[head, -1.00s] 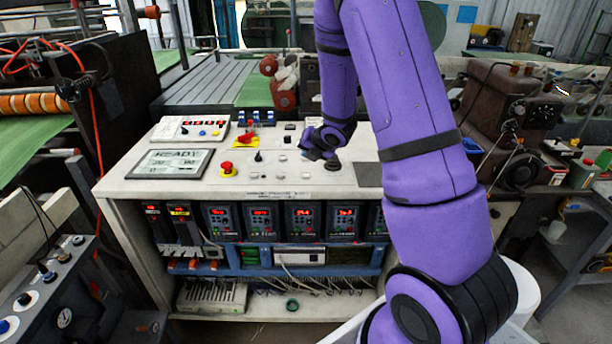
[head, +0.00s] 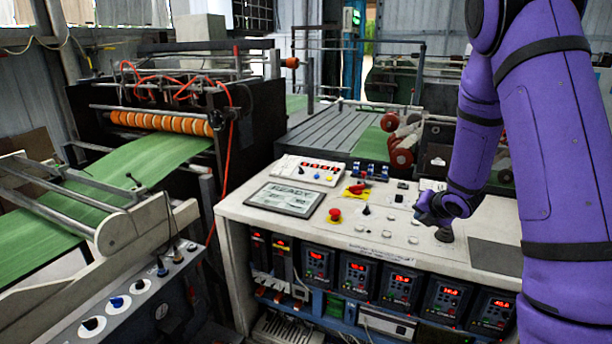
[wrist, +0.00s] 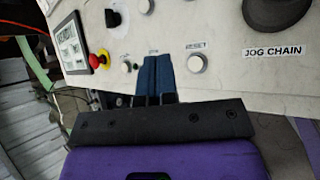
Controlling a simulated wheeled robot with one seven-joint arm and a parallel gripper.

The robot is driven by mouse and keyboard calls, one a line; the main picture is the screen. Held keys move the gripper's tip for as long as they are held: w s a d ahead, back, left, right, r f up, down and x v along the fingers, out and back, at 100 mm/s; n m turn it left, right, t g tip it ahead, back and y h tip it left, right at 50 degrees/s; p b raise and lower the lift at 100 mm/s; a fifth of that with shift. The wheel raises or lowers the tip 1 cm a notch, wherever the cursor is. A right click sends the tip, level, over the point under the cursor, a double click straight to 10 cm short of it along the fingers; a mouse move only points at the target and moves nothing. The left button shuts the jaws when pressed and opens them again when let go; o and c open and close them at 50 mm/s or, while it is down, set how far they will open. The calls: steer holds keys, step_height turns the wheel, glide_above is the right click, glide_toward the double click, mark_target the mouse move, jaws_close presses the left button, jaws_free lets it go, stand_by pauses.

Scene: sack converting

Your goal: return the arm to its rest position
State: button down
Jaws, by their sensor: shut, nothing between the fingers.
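My arm is purple with black bands and comes down from the upper right in the head view. My gripper (head: 425,218) is low over the right part of the white control panel (head: 300,229), close to a black round knob (head: 444,235). In the wrist view my gripper's blue fingers (wrist: 156,62) are together and empty, pointing at the panel between two pale buttons. The right button (wrist: 197,63) is labelled RESET. The black knob (wrist: 275,12) is at the top right, above a JOG CHAIN label. I cannot tell whether the fingertips touch the panel.
A red stop button (head: 334,214) and a READY display (head: 285,198) are on the panel's left. Several drives with red digits (head: 402,284) sit below. A machine with green sheet (head: 150,165) stands left. Rollers (head: 401,158) stand behind the panel.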

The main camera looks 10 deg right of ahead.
steer(key=s+a+r+m+g+h, duration=0.1)
steer(key=s+a+r+m, duration=0.2)
steer(key=s+r+m, duration=0.55)
steer(key=s+a+r+m+h, duration=0.25)
steer(key=r+m, duration=0.35)
steer(key=r, duration=0.5)
steer(key=s+a+r+m+g+y, duration=0.1)
steer(key=s+a+r+m, duration=0.1)
steer(key=s, duration=0.5)
steer(key=s+a+r+m+g+y, duration=0.1)
steer(key=s+a+r+m, duration=0.1)
steer(key=s+a+m, duration=0.3)
steer(key=s+a+r+m+g+y, duration=0.1)
steer(key=s+m, duration=0.4)
steer(key=s, duration=0.6)
steer(key=shift+a+r+m, duration=0.35)
steer(key=shift+a+r, duration=0.5)
steer(key=shift+a, duration=0.4)
